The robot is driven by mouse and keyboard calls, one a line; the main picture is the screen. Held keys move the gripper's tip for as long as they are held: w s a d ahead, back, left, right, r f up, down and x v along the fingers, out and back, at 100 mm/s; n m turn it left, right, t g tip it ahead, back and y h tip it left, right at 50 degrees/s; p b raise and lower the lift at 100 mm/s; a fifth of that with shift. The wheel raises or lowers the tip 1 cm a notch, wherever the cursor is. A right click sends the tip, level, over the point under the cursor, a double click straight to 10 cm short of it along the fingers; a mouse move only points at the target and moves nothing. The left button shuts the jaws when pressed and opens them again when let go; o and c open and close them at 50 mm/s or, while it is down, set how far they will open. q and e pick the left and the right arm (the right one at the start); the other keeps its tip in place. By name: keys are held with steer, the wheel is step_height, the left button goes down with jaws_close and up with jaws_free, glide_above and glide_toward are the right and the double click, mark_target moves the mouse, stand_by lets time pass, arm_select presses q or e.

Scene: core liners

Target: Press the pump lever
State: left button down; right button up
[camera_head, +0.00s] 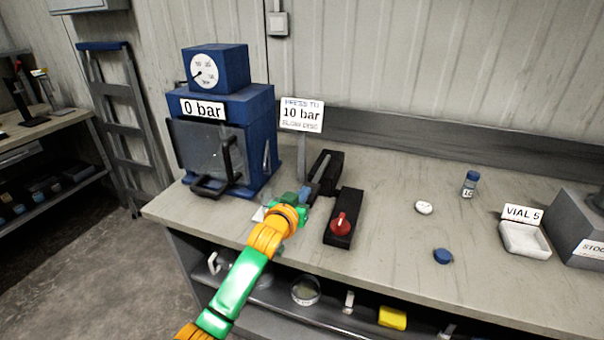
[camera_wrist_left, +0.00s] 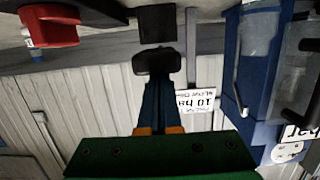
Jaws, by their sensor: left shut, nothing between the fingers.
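The blue press (camera_head: 255,105) stands at the left end of the bench, with a round gauge (camera_head: 204,70) on top and a "0 bar" label (camera_head: 203,108). Right of it is the pump's black base (camera_head: 332,172) with a dark lever (camera_head: 320,165). My left gripper (camera_head: 312,190) is shut and empty, at the near end of the lever. In the left wrist view, the blue fingers (camera_wrist_left: 159,98) point at the lever's dark rounded end (camera_wrist_left: 157,61). Whether they touch it I cannot tell. My right gripper is not in view.
A red knob (camera_head: 341,224) on a black block sits just right of my left gripper. A "press to 10 bar" sign (camera_head: 302,115) stands behind the lever. A white pellet (camera_head: 424,208), a blue cap (camera_head: 443,256), a vial (camera_head: 470,183) and a white tray (camera_head: 525,240) lie farther right.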

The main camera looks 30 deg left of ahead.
arm_select(q)
step_height(320, 180, up, 4)
steer(key=p, duration=0.3)
steer(key=shift+w+p, duration=0.1)
steer(key=shift+p, duration=0.3)
steer(key=b+v, duration=0.1)
steer(key=v, duration=0.9)
steer(key=shift+r, duration=0.25)
steer(key=shift+a, duration=0.1)
stand_by(1.5)
steer(key=w+r+g+p, duration=0.3)
steer(key=r+p, duration=0.5)
steer(key=r, duration=0.1)
steer(key=shift+w+a+h, duration=0.2)
steer(key=shift+a+h, duration=0.2)
steer(key=shift+f, duration=0.15)
